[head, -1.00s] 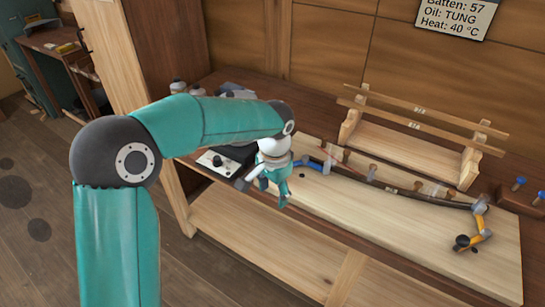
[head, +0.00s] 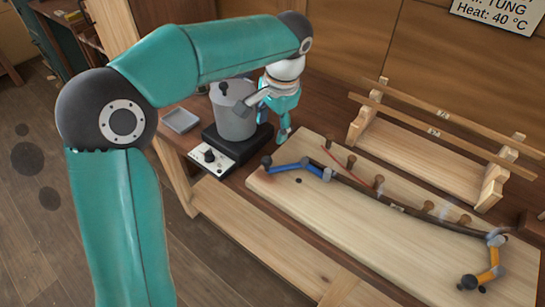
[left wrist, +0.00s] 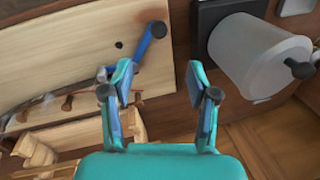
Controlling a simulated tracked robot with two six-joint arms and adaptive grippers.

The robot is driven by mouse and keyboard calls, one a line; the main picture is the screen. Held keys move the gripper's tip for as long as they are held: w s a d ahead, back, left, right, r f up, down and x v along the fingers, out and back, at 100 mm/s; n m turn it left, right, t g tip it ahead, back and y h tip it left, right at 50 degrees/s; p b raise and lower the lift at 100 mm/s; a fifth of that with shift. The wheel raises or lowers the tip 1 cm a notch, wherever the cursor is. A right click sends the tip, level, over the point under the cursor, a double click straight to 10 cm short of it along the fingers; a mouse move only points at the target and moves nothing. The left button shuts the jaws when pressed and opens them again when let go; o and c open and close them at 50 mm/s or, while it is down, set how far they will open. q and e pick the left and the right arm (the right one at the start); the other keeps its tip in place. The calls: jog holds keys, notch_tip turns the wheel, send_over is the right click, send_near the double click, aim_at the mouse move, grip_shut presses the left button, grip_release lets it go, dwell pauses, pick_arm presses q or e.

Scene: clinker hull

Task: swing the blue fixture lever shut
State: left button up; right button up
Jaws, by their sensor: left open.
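The blue fixture lever (head: 288,167) is at the left end of the pale board (head: 350,225) in the head view. Its dark knob (head: 266,161) points left, and its other end meets a grey clamp at the end of a dark bent batten (head: 410,210). My left gripper (head: 283,136) is open and empty, above and behind the knob, beside the grey pot. In the left wrist view the open fingers (left wrist: 160,85) stand below the blue lever (left wrist: 145,42), with the left finger nearer it. I cannot tell whether that finger touches it. My right gripper is not in view.
A grey pot (head: 233,113) on a dark heater stands left of my gripper, close to it. A yellow lever (head: 488,270) is at the board's right end. Pegs line the batten, and a wooden rack (head: 430,155) stands behind. The board's front is clear.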

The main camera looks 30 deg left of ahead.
aim_at(267, 159)
pick_arm(q)
jog(key=a+f, duration=0.1)
jog(key=f, duration=0.9)
jog(key=w+a+f+p, duration=0.1)
jog(key=f, duration=0.5)
jog(key=shift+a, duration=0.35)
grip_shut()
